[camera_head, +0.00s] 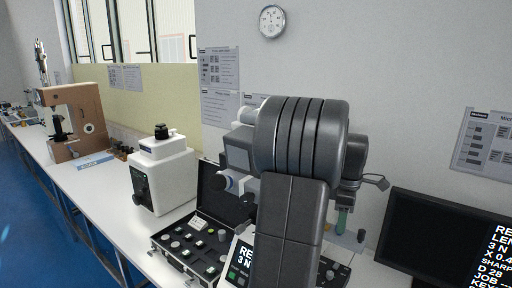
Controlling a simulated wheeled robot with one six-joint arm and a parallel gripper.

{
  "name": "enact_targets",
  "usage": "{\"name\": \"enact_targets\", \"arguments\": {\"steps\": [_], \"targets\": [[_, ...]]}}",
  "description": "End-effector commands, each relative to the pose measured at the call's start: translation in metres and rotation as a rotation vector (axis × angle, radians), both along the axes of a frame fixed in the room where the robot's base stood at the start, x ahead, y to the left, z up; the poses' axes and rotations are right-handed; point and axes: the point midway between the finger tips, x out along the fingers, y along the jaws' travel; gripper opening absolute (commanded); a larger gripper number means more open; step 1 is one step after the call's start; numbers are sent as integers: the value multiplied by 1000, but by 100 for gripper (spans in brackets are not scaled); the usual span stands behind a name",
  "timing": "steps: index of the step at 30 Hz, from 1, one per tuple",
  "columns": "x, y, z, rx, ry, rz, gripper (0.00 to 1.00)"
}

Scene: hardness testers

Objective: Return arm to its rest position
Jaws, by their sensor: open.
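My arm (292,215) fills the middle of the view, its dark grey link rising to a thick ribbed joint (300,138). My gripper does not show; the arm itself may hide it. A grey tester with eyepieces (232,183) stands behind the arm and is mostly covered by it.
A white bench (95,185) runs along the wall. It holds a brown tester (85,112), a white tester (165,175), an open black case of round pieces (190,242) and a dark monitor (425,235) at right. Blue floor (30,220) lies open at left.

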Motion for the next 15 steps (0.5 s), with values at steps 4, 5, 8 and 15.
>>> {"name": "enact_targets", "arguments": {"steps": [4,5,8,15], "targets": [[0,0,-13,0,-1,-61,46],[0,0,-13,0,-1,-85,46],[0,0,-13,0,-1,-165,46],[0,0,-13,0,-1,-357,46]]}}
